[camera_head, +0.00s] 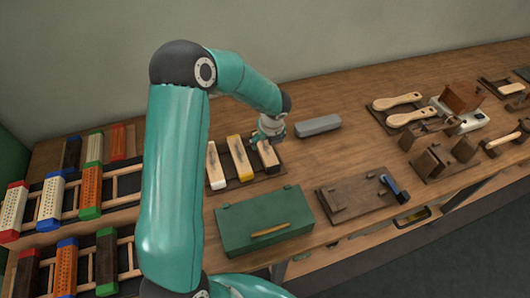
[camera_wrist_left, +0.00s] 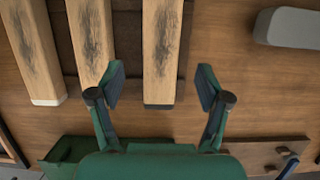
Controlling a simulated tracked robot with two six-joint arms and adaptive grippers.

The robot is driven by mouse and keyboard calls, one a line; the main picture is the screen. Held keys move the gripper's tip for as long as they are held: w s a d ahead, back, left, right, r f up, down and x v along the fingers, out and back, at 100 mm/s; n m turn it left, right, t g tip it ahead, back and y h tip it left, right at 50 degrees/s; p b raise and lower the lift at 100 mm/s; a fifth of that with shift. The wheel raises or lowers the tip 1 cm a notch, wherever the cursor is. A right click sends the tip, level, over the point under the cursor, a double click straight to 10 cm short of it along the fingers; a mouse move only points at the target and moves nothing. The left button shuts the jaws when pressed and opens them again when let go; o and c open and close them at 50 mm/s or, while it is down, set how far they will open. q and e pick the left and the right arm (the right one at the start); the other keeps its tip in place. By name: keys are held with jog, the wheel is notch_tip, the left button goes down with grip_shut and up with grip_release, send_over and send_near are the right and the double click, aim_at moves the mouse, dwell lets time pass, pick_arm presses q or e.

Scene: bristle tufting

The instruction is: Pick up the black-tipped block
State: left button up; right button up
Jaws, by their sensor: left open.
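The black-tipped block (camera_head: 268,156) is the rightmost of three blocks lying side by side on a dark tray (camera_head: 258,184). In the left wrist view the block (camera_wrist_left: 161,50) is pale wood with a dark smudged patch, and its black end points toward the gripper. My left gripper (camera_head: 267,138) is over this block in the head view. In the left wrist view the open gripper (camera_wrist_left: 161,85) has one finger on each side of the block's black end, with gaps on both sides. Whether the fingers are level with it is unclear. My right gripper is not in view.
A white-tipped block (camera_head: 215,167) and a yellow-tipped block (camera_head: 239,160) lie to the left. A grey bar (camera_head: 317,126) lies to the right. A green box (camera_head: 262,225) stands in front. Racks of coloured blocks (camera_head: 52,198) fill the left side.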

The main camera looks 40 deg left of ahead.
aim_at(266, 148)
pick_arm(q)
jog(key=b+x, duration=0.3)
jog(key=x, duration=0.2)
jog(key=shift+w, duration=0.1)
jog(key=shift+r, duration=0.1)
jog(key=c, duration=1.4)
jog(key=shift+o, duration=0.2)
jog(key=shift+r, duration=0.15)
